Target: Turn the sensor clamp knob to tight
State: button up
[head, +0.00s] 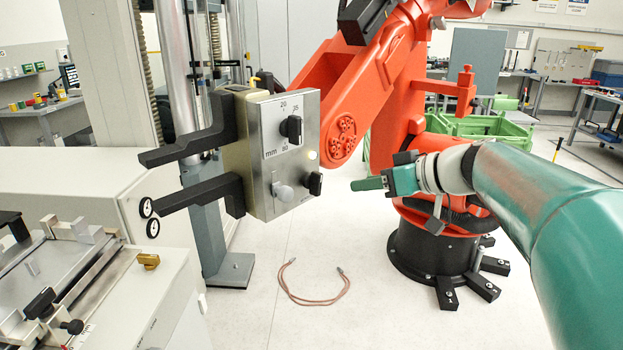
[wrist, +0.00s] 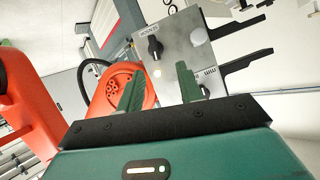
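The sensor box (head: 278,160) has a metal front panel and two dark jaws reaching left. A second black knob (head: 291,129) sits higher, by a scale marked in mm. A round grey knob (head: 283,192) is at the lower left of the panel. My gripper (head: 356,184) is to the right of the box, apart from it. In the wrist view its green fingers (wrist: 158,62) are apart and empty.
A large orange robot arm (head: 400,100) stands close behind my gripper. A bench with a fixture (head: 60,270) is at the lower left. A brown cable loop (head: 314,298) lies on the floor. The floor below the box is otherwise mostly clear.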

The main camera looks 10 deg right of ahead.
aim_at(321, 179)
jog(key=shift+t, duration=0.3)
jog(key=x, duration=0.9)
jog(key=w+d+r+x, duration=0.1)
jog(key=x, duration=0.3)
jog(key=shift+w+a+f, duration=0.15)
jog(key=shift+w+a, duration=0.05)
jog(key=shift+w, duration=0.05)
grip_shut()
